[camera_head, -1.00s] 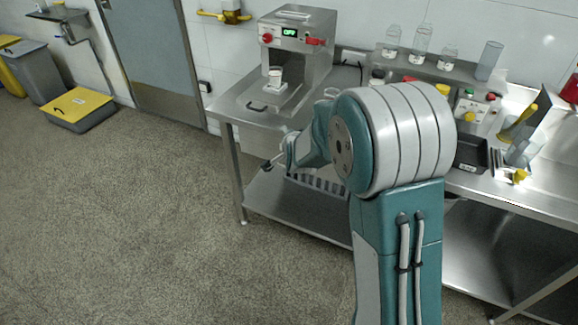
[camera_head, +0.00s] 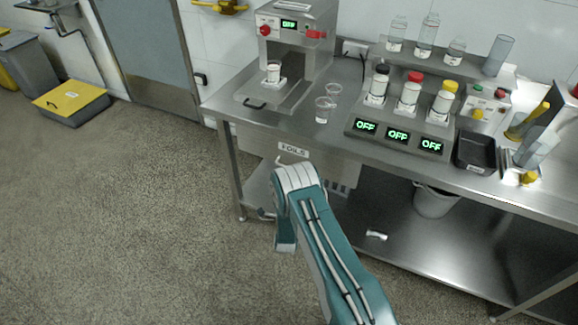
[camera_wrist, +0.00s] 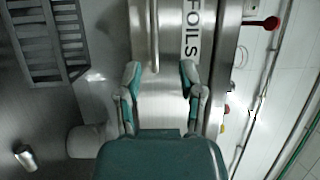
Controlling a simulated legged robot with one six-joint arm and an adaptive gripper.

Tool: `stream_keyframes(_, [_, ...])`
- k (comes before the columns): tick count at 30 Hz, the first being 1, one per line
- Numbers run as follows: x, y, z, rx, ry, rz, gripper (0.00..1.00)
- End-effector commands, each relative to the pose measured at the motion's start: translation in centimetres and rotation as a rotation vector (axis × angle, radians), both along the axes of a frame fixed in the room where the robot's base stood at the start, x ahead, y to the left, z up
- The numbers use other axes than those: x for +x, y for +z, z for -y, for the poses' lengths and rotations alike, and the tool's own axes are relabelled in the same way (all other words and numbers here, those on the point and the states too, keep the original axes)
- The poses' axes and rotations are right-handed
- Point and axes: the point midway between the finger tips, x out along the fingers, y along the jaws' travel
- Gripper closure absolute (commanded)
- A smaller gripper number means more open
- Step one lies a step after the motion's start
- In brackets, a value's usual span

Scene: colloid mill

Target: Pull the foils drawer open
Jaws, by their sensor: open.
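The foils drawer (camera_head: 258,143) hangs under the left part of the steel counter, with a white FOILS label (camera_head: 293,150) on its front. It looks shut. In the wrist view the FOILS label (camera_wrist: 193,30) reads sideways, and a thin bar handle (camera_wrist: 154,35) runs beside it. My gripper (camera_wrist: 160,80) is open and empty, facing the drawer front. The handle's end lies between the two fingertips in that picture; I see no contact and cannot tell the remaining distance. In the head view my arm hides the handle and the gripper.
On the counter (camera_head: 215,100) above stand a steel machine (camera_head: 300,40), clear cups (camera_head: 323,108), capped bottles on a unit with OFF displays (camera_head: 397,136), and a black tray (camera_head: 475,153). A lower shelf (camera_head: 400,225) holds a white bucket (camera_head: 433,203).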

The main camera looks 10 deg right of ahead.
Motion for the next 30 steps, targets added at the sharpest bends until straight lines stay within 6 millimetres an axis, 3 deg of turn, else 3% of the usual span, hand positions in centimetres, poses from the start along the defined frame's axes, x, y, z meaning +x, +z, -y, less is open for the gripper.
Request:
stream_keyframes(4, [-1.1, -1.5, 0.1, 0.016, -0.002, 0.036, 0.50])
stream_keyframes(8, [-0.5, -1.3, 0.3, 0.018, -0.003, 0.044, 0.50])
stream_keyframes(21, [6.9, 0.0, 2.1, 0.017, -0.003, 0.043, 0.50])
stream_keyframes(30, [9.1, 0.4, 2.5, 0.015, -0.002, 0.038, 0.50])
